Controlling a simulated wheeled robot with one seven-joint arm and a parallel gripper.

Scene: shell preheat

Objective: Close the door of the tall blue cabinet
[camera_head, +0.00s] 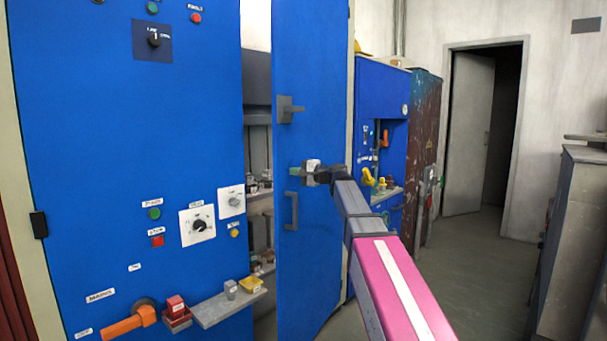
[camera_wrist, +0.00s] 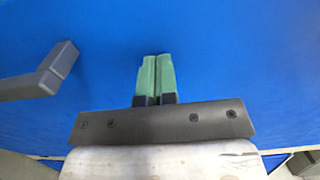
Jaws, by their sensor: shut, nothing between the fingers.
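The tall blue cabinet (camera_head: 100,120) stands at the left in the head view. Its blue door (camera_head: 315,70) is partly open, with a dark gap showing shelves between it and the cabinet front. The door has a grey latch handle (camera_head: 288,109) and a grey pull handle (camera_head: 291,212) below it. My gripper (camera_head: 293,171) is in front of the door face, between the two handles. In the wrist view, the green fingers (camera_wrist: 155,75) are together and empty against the blue door surface (camera_wrist: 220,50). A grey handle (camera_wrist: 50,75) shows at the left there. Whether the fingertips touch the door I cannot tell.
The cabinet front carries an orange lever (camera_head: 130,322) and a small grey shelf (camera_head: 228,307) that sticks out. Another blue cabinet (camera_head: 382,90) stands behind the door. A grey cabinet (camera_head: 578,240) is at the right. Floor (camera_head: 470,270) is clear between them.

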